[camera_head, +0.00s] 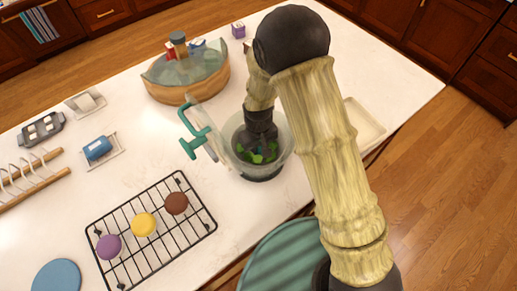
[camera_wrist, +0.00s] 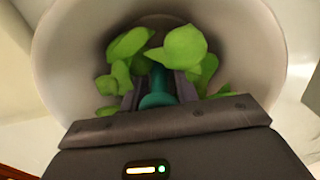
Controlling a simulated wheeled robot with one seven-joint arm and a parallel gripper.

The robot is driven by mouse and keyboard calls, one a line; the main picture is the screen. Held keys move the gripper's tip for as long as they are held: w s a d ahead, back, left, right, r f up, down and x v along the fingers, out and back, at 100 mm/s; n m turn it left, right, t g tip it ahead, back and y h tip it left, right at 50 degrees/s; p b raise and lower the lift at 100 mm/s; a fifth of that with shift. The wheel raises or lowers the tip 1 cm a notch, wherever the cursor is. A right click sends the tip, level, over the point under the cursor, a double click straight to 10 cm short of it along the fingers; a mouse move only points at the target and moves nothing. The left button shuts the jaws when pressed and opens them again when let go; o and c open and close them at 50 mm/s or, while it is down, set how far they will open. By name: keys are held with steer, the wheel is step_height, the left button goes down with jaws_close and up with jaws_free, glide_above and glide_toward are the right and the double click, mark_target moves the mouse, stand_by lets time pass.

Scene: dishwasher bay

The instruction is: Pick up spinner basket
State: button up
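The spinner basket (camera_wrist: 70,60) is a pale round bowl with green leaves (camera_wrist: 185,45) inside and a teal post (camera_wrist: 160,88) at its middle. In the head view it sits inside the clear spinner bowl (camera_head: 284,133) on the counter. My gripper (camera_wrist: 160,92) reaches down into it, with one dark finger on each side of the teal post. I cannot tell whether the fingers press on the post. In the head view my fingertips are hidden in the bowl among the leaves.
A clear lid with a teal handle (camera_head: 190,128) leans at the bowl's left. A cooling rack (camera_head: 160,242) with coloured rounds lies front left. A wooden-sided round container (camera_head: 188,92) stands behind. A cream tray (camera_head: 364,124) is at right. A teal ribbed object (camera_head: 275,262) is in front.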

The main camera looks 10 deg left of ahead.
jaws_close()
steer(key=shift+r, duration=0.1)
step_height(320, 180, up, 10)
steer(key=shift+f+b, duration=0.1)
steer(key=shift+b, duration=1.05)
